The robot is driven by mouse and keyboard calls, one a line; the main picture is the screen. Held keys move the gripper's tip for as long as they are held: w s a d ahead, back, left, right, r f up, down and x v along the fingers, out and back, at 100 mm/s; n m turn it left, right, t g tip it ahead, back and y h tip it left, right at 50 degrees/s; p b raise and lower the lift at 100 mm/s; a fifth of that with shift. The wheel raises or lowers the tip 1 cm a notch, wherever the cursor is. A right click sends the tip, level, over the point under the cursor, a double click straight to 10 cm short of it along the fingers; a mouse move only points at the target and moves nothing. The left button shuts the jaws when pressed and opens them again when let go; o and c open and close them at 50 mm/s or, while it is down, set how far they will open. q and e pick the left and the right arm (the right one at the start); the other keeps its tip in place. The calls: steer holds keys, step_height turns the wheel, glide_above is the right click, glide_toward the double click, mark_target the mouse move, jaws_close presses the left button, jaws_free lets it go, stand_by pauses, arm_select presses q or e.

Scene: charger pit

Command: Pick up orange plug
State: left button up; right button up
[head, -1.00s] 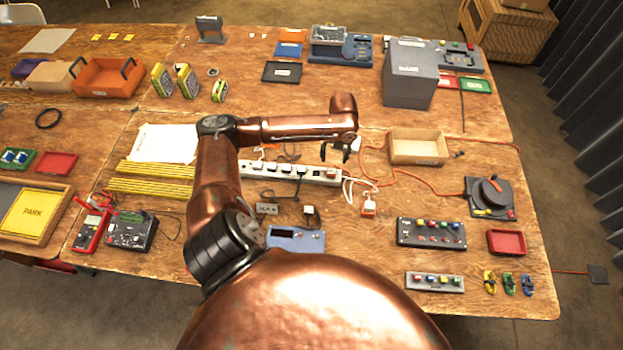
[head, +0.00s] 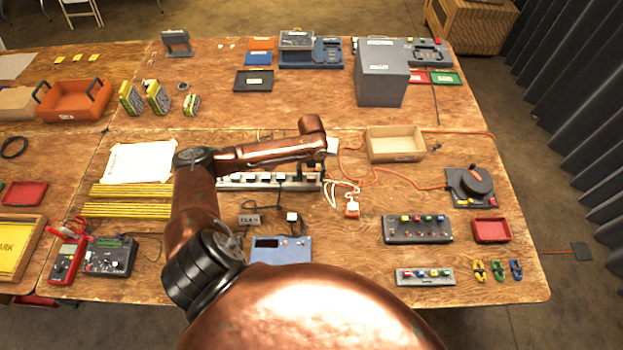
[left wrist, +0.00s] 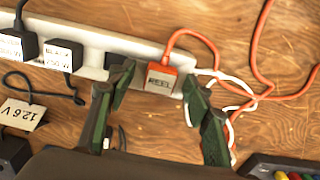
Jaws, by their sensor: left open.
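The orange plug (left wrist: 162,80), with a label reading REEL, sits at the right end of the white power strip (left wrist: 90,40) in the left wrist view. An orange cable loops up from it. My left gripper (left wrist: 158,76) is open, with its dark green fingertips on either side of the plug; I cannot tell whether they touch it. In the head view my left gripper (head: 319,168) is over the right end of the strip (head: 262,181) and hides the plug there. My right gripper is not in view.
Black plugs (left wrist: 64,55) fill the strip to the left of the orange plug. White and orange cables (left wrist: 225,90) lie on the right.

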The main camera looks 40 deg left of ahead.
arm_select(q)
jaws_close()
stand_by(0.4)
steer(key=shift+r, duration=0.15)
